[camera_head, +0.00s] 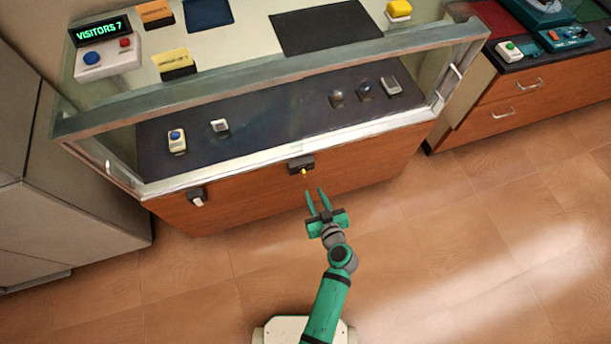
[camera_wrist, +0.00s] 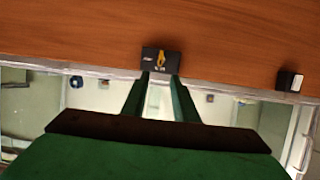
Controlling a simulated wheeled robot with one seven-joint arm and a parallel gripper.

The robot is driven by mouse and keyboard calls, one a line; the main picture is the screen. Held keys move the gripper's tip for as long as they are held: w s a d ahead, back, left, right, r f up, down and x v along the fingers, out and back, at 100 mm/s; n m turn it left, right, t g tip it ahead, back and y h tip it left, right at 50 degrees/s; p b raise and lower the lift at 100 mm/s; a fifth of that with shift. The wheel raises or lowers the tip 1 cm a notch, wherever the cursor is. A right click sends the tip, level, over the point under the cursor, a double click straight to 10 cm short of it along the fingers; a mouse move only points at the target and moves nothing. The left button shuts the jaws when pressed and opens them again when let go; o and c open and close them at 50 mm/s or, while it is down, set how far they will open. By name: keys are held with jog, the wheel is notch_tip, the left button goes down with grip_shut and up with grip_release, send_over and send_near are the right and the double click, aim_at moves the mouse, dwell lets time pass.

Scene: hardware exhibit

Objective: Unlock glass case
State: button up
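The glass case (camera_head: 290,90) stands in front of me with a pale frame, glass front and wooden base. A small black lock block with a yellow key or knob (camera_head: 302,168) sits on the wooden front just below the glass; it also shows in the wrist view (camera_wrist: 160,62). My green gripper (camera_head: 318,196) is in front of and slightly below the lock, apart from it. Its two fingers are spread and nothing is between them. In the wrist view the fingertips (camera_wrist: 160,80) lie on either side of the yellow part's line. Whether the lock is locked cannot be told.
A black fixture with a white switch (camera_head: 197,198) is on the case front to the left. Small gadgets rest inside the case. A "VISITORS 7" counter (camera_head: 100,30) is on top. A drawer cabinet (camera_head: 520,105) stands right, grey cabinets (camera_head: 60,180) left. The wooden floor on the right is clear.

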aim_at(304, 172)
jog(key=x, duration=1.1)
grip_shut()
